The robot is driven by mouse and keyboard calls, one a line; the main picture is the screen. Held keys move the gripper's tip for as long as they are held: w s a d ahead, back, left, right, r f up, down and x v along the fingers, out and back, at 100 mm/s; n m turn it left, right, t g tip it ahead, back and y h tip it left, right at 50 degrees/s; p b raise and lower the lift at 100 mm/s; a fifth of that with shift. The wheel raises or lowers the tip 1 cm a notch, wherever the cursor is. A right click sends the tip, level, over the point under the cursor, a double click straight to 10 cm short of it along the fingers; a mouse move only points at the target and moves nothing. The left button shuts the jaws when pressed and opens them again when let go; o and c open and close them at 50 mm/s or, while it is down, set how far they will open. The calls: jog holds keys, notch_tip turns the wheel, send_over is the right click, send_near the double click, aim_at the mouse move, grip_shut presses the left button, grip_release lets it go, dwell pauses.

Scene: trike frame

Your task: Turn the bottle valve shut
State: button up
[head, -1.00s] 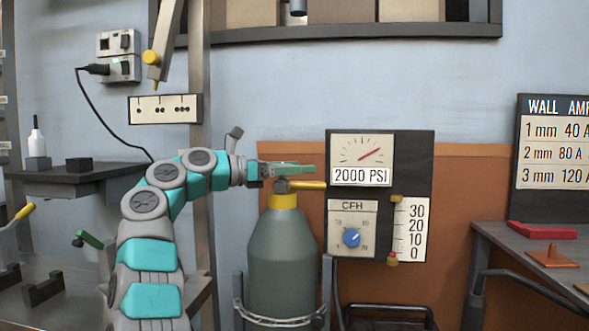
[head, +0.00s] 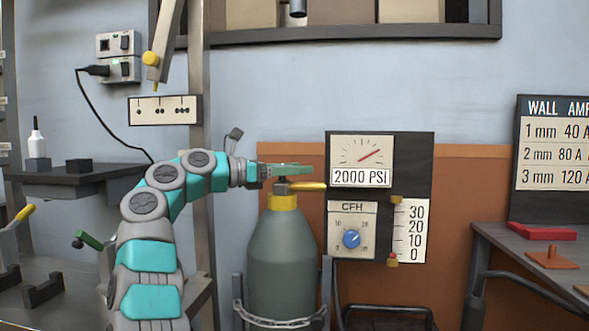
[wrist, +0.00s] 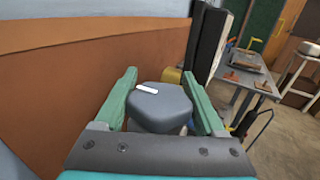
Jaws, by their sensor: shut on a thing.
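The gas bottle (head: 283,262) is a grey-green cylinder with a yellow collar (head: 283,202), standing upright behind a chain. Its valve is a grey knob (wrist: 160,108) with a white mark on top, seen between my fingers in the wrist view. My gripper (head: 288,169) reaches in from the left above the bottle's neck, its green fingers on either side of the knob and shut on it. A yellow bar (head: 308,186) sticks out to the right just below the fingers. In the head view my fingers hide most of the knob.
A dark panel to the right of the bottle carries a gauge (head: 361,160) reading 2000 PSI and a blue CFH dial (head: 352,239). A grey post (head: 201,90) stands behind my arm. A workbench (head: 540,250) is at the right. The orange wall board is close behind the bottle.

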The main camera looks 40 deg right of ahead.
jog(key=g+p, duration=0.1)
jog(key=m+p, duration=0.1)
jog(key=p, duration=0.1)
jog(key=shift+s+r+g+y, duration=0.15)
jog(key=shift+r+g+y, duration=0.15)
jog(key=shift+g, duration=0.1)
jog(key=shift+s+a+f+m+g+y+p, duration=0.1)
jog(key=shift+f+m+g+y+p, duration=0.2)
jog(key=shift+m+g+p, duration=0.1)
jog(key=o, duration=1.3)
jog(key=shift+o, duration=0.2)
jog(key=p+v, duration=0.1)
jog(key=v, duration=0.6)
jog(key=shift+w+a, duration=0.2)
jog(key=shift+a, duration=0.15)
